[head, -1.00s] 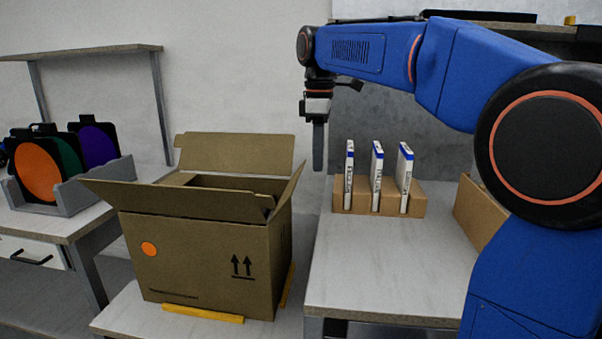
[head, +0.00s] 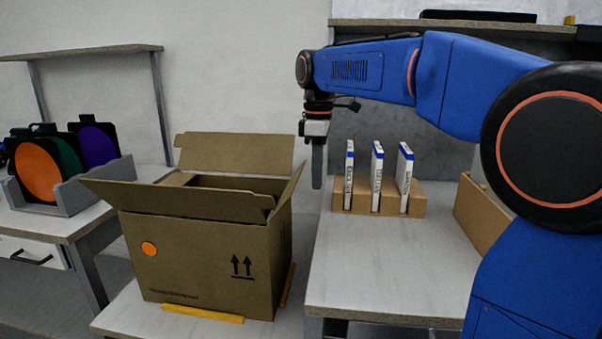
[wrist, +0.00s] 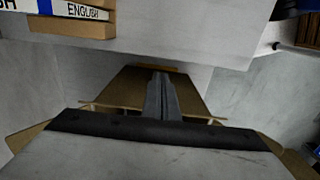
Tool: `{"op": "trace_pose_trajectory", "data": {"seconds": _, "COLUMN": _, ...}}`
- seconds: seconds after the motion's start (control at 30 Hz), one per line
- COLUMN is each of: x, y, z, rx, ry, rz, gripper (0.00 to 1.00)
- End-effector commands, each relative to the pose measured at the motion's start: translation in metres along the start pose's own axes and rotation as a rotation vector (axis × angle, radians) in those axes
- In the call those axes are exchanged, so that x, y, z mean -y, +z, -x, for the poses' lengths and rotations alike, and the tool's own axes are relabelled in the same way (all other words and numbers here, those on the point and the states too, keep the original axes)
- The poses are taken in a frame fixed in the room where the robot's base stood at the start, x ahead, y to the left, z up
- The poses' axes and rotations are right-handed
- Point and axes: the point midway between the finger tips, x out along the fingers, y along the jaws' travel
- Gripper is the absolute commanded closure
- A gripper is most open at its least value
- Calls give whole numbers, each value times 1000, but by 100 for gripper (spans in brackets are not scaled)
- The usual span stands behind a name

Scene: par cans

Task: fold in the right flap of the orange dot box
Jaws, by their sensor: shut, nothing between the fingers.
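The orange dot box (head: 200,262) is a brown carton standing open, with an orange dot on its front. Its right flap (head: 287,192) stands up and leans outward to the right. The back flap (head: 235,153) stands up, the front flap (head: 190,202) rises along the front edge, and the left flap (head: 106,192) sticks out left. My gripper (head: 317,185) is shut and empty, pointing down just right of the right flap's upper edge, apparently apart from it. In the wrist view its shut fingers (wrist: 162,98) overlap the right flap (wrist: 128,90).
A holder (head: 363,206) with several upright white-and-blue labelled pieces stands on the right table (head: 385,270). A cardboard box (head: 478,215) is further right. Orange, green and purple filters (head: 38,172) stand in a grey rack at left. Yellow strips (head: 203,314) edge the box's base.

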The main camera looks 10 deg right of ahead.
Motion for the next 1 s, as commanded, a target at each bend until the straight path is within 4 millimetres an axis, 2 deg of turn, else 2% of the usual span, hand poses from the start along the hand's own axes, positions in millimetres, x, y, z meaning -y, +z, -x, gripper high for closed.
{"op": "trace_pose_trajectory", "data": {"seconds": 1.0, "x": 0, "y": -66, "z": -2, "rx": 2, "ry": -3, "rz": 1, "gripper": 100}}
